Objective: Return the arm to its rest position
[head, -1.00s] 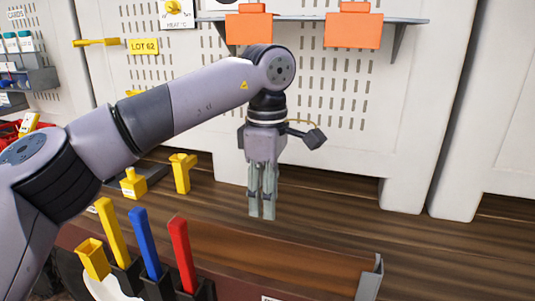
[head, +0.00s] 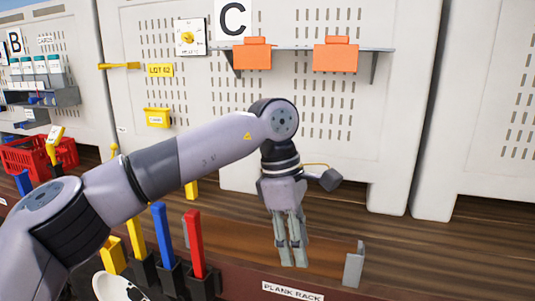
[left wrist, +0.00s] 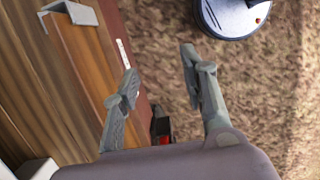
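My left arm (head: 200,155) comes in from the left, bends at the elbow joint and hangs its gripper down at the middle. My left gripper (head: 293,264) points down in front of or over the plank rack (head: 292,290); the exact height is hard to tell. In the left wrist view the fingers of the left gripper (left wrist: 159,62) are apart with nothing between them. Brown carpet shows beyond the gap. My right gripper is not in view.
Yellow, blue (head: 161,240) and red (head: 194,243) handles stand upright beside the rack. A metal bracket (head: 354,264) rises at its right end. Behind are a pegboard wall (head: 315,110) and a shelf with two orange boxes (head: 336,55). A red crate (head: 28,155) is at left.

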